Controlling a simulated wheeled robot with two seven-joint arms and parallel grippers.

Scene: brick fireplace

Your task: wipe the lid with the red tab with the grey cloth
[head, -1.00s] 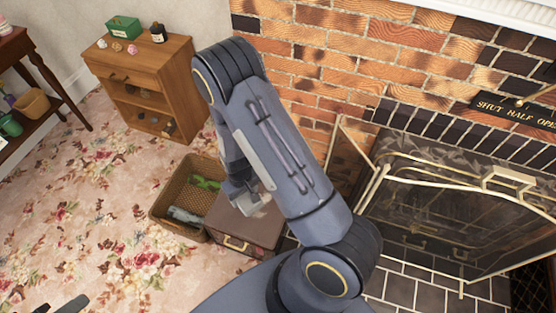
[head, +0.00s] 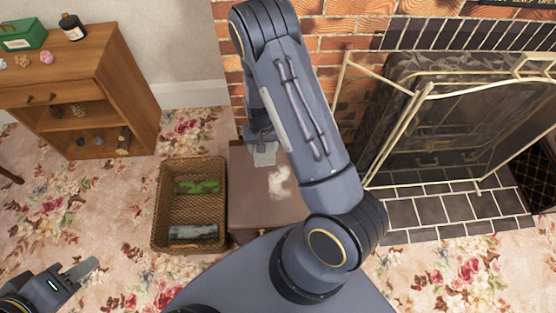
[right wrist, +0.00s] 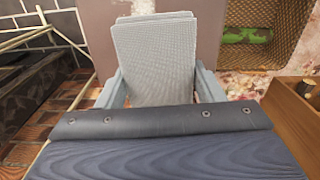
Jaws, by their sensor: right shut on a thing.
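A brown box with a flat lid (head: 248,205) stands on the carpet beside the hearth. A pale, whitish smear (head: 280,183) lies on its lid. I see no red tab; my arm hides part of the lid. My right gripper (right wrist: 160,88) is shut on the grey cloth (right wrist: 155,48), a folded pad with a woven texture. The cloth also shows in the head view (head: 264,155), at the lid's far part, behind the smear. I cannot tell whether it touches the lid. My left gripper (head: 82,268) is at the lower left, away from the box; its jaw opening is unclear.
A wicker basket (head: 158,205) holding a green thing (head: 197,186) and a grey thing (head: 193,232) stands left of the box. A wooden cabinet (head: 90,85) is at the upper left. The brass-framed fire screen (head: 372,180) and tiled hearth (head: 430,210) are on the right.

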